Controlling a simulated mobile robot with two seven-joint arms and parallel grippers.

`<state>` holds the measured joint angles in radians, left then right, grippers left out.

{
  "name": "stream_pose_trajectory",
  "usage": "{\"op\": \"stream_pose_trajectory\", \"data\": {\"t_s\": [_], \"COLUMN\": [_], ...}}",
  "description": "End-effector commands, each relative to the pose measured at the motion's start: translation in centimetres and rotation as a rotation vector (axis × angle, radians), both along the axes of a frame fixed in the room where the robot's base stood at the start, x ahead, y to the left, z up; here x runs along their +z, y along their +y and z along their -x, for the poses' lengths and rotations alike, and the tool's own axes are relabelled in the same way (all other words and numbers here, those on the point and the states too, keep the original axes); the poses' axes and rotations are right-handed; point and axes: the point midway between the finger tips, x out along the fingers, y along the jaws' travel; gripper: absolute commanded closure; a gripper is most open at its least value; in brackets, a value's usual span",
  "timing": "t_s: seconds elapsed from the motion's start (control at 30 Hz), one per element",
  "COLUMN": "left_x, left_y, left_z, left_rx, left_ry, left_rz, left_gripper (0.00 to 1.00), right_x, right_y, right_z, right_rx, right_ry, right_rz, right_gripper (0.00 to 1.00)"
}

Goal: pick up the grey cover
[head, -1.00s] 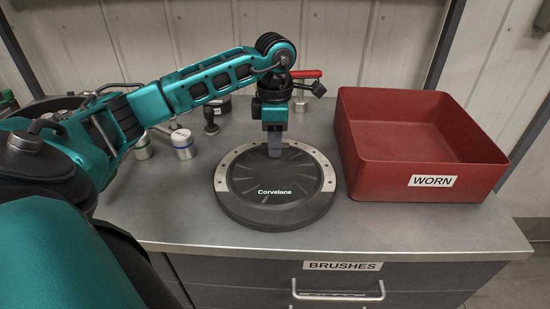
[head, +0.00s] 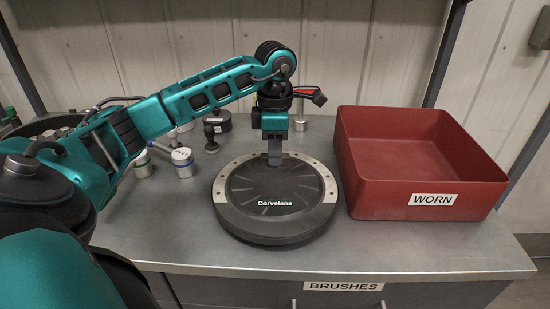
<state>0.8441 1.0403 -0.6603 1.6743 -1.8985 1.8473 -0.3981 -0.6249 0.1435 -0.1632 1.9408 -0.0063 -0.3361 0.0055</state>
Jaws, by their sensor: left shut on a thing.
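The grey cover (head: 275,184) is a dark round disc marked "Corvelane" on the grey bench, with light metal strips on its rim. My left gripper (head: 274,160) comes down over its far side, pointing downward, and is shut on the cover near the far rim. The cover looks level. A dark band shows below its near edge; I cannot tell how much gap there is under it. The exact contact of the fingers is small in view. My right gripper is not in view.
A red bin (head: 352,195) labelled "WORN" stands close to the right of the cover. Small cylinders (head: 183,162) and a dark knobbed tool (head: 210,137) stand at the back left. The bench (head: 160,225) is clear at front left. A drawer labelled "BRUSHES" (head: 343,286) is below.

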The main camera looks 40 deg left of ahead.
Motion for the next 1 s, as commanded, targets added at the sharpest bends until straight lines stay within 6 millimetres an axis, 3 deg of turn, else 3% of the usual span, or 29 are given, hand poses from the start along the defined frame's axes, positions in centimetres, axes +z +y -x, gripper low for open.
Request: {"op": "stream_pose_trajectory", "data": {"t_s": [0.27, 0.53, 0.7, 1.0], "left_x": [6.5, 13.1, 15.8, 17.2], "left_y": [0.0, 0.1, 0.1, 0.0], "left_z": [-0.1, -0.1, -0.1, -0.1], "left_rx": [0.0, 0.001, 0.002, 0.0], "left_ry": [-0.009, -0.007, -0.006, -0.004], "left_rz": [0.001, -0.001, 0.0, 0.0], "left_gripper": [1.0, 1.0, 1.0, 1.0], "right_x": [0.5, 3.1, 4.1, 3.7], "right_y": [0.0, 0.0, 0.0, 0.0], "right_z": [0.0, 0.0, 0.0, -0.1], "right_rx": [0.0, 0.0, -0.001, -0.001], "right_ry": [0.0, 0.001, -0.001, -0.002], "right_rz": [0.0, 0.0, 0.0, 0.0], "right_gripper": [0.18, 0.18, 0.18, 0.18]}}
